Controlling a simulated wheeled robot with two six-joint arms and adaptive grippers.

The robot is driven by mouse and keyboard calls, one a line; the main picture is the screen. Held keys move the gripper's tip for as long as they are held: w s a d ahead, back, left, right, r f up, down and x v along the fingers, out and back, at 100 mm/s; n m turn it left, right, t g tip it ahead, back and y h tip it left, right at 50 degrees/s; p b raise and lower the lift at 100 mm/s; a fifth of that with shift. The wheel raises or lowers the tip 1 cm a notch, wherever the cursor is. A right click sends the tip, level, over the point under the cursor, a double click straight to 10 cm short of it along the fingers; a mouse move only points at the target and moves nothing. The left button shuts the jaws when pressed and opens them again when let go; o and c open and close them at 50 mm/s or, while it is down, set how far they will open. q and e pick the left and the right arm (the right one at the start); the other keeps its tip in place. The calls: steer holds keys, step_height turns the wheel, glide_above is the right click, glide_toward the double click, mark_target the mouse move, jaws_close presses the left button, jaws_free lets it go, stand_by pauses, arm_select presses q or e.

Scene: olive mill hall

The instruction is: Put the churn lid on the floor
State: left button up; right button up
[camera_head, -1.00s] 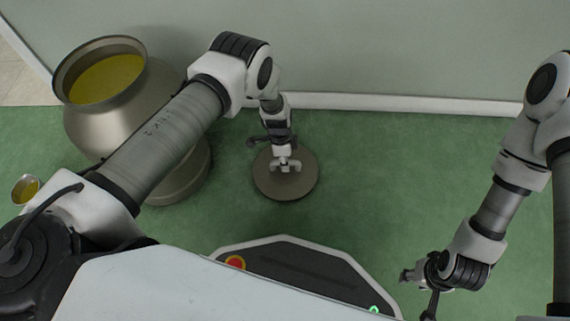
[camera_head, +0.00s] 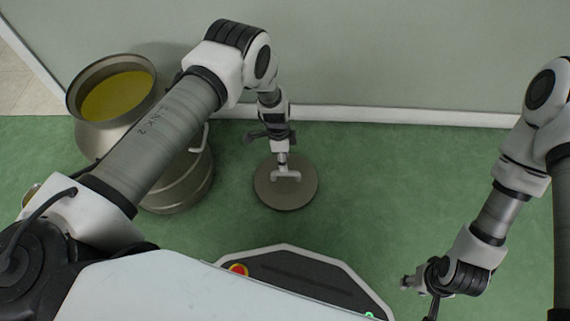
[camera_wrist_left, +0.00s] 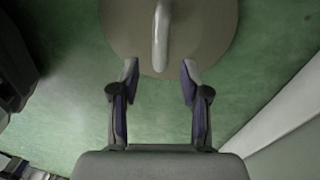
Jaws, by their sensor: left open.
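The churn lid (camera_head: 270,197), a flat round brownish-grey disc with a pale bar handle (camera_head: 288,175), lies flat on the green floor near the wall. It also fills the top of the left wrist view (camera_wrist_left: 205,35), with the handle (camera_wrist_left: 161,35) at its middle. My left gripper (camera_head: 281,156) is beside the handle.
A large metal churn (camera_head: 178,190), open and holding yellow oil (camera_head: 118,97), stands left of the lid, partly behind my left arm. The wall's white skirting (camera_head: 400,116) runs behind. Floor right of the lid is clear.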

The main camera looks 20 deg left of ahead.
arm_select(q)
step_height(320, 180, up, 4)
steer(key=r+p, duration=0.1)
steer(key=s+a+f+n+y, duration=0.1)
steer(key=s+a+n, duration=0.3)
steer(key=s, duration=0.3)
steer(key=s+a+f+n+y, duration=0.1)
steer(key=s+a+n, duration=0.25)
steer(key=s, duration=0.35)
steer(key=s+a+r+n+t, duration=0.1)
steer(key=s+r+n, duration=0.6)
steer(key=s, duration=0.7)
steer(key=shift+r+n, duration=0.35)
steer(key=shift+r, duration=0.35)
